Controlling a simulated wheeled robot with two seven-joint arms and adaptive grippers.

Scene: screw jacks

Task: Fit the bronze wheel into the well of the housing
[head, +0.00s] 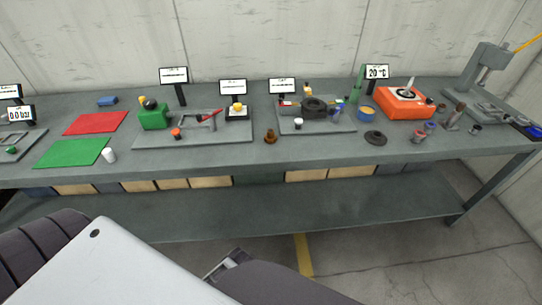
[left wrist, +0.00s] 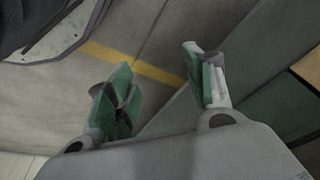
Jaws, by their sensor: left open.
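A small brown-bronze piece (head: 270,137), which looks like the bronze wheel, stands on the bench between two grey base plates in the head view. A dark, thick round body with an opening on top (head: 314,107), which looks like the housing, sits on the right-hand base plate (head: 343,127). Whether anything is inside its opening is too small to tell. My left gripper (left wrist: 162,88) is open and empty in the left wrist view, with floor and bench structure behind its green-padded fingers. It is far from both pieces. My right gripper is not in view.
The bench (head: 215,157) also holds a green block (head: 154,117), red mat (head: 95,123), green mat (head: 72,153), white cylinder (head: 110,155), dark disc (head: 375,138), orange device (head: 405,107) and grey press (head: 487,75). A shelf (head: 300,215) runs below. The front strip is mostly clear.

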